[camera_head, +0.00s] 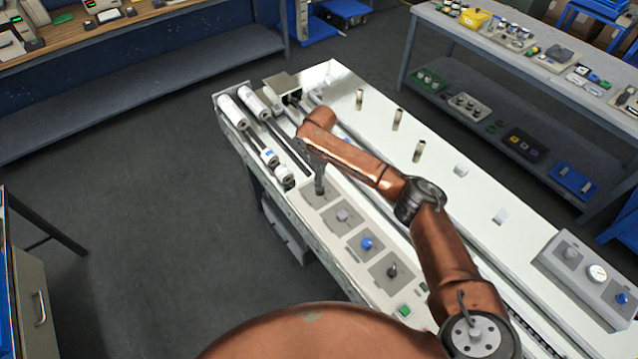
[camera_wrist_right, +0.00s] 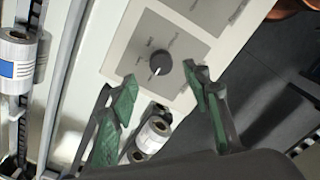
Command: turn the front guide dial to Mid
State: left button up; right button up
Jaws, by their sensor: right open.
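My right gripper (camera_head: 319,186) points down over the far end of the row of control plates on the machine's near side. In the right wrist view the gripper (camera_wrist_right: 162,92) is open and empty, its green-padded fingers spread apart. A dark round dial (camera_wrist_right: 161,64) with a white pointer mark sits on a grey square plate (camera_wrist_right: 128,57), just beyond the fingertips and between their lines. The pointer faces the lower left of that picture. Printed labels surround the dial, but they are too small to read surely. My left gripper is not in view.
Nearer plates carry a grey knob (camera_head: 343,214), a blue knob (camera_head: 367,243) and a dark knob (camera_head: 392,271). A green button (camera_head: 404,310) sits at the near end. Short metal posts (camera_head: 397,118) rise from the white top.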

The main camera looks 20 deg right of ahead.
notch_tip(320, 180, down, 5)
jog(key=shift+a+f, duration=0.1)
jog(key=shift+f, duration=0.45)
jog(key=c, duration=0.8)
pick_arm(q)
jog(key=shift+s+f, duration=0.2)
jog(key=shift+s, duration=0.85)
pick_arm(e)
jog(key=shift+s, duration=0.1)
jog(key=c, duration=0.4)
